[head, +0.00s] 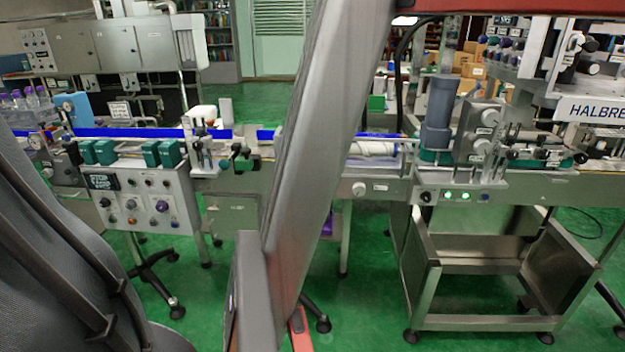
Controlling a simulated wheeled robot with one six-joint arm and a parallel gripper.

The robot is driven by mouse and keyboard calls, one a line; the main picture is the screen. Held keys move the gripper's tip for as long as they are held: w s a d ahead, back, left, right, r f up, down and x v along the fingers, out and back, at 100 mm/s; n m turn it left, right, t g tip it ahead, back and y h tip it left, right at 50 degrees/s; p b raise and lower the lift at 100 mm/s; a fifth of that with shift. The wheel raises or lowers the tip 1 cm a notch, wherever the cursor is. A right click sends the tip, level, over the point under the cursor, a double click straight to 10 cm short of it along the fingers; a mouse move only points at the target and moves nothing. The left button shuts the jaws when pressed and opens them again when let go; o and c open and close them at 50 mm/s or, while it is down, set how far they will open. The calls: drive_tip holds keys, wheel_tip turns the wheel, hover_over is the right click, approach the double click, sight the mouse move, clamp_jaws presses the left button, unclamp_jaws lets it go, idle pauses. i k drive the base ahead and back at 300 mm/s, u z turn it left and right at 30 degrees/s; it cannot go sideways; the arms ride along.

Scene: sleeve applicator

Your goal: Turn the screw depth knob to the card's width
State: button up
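Several knobs show, and I cannot tell which is the screw depth knob. A pale round knob (359,188) sits on the front of the conveyor rail. Two grey dial knobs, an upper one (490,117) and a lower one (482,146), sit on the metal block right of centre. Small labels near them are too small to read. I cannot make out a card with a width on it. My gripper is not in view.
A broad metal post (320,130) crosses the near middle and hides part of the conveyor. A dark grey ribbed shape (50,260) fills the lower left. A control box (140,195) stands left.

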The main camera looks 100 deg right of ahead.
sight(359, 189)
drive_tip(key=z, duration=4.35)
drive_tip(key=k, duration=1.1)
drive_tip(key=u, duration=0.25)
drive_tip(key=i, duration=0.6)
drive_tip(key=z, duration=0.1)
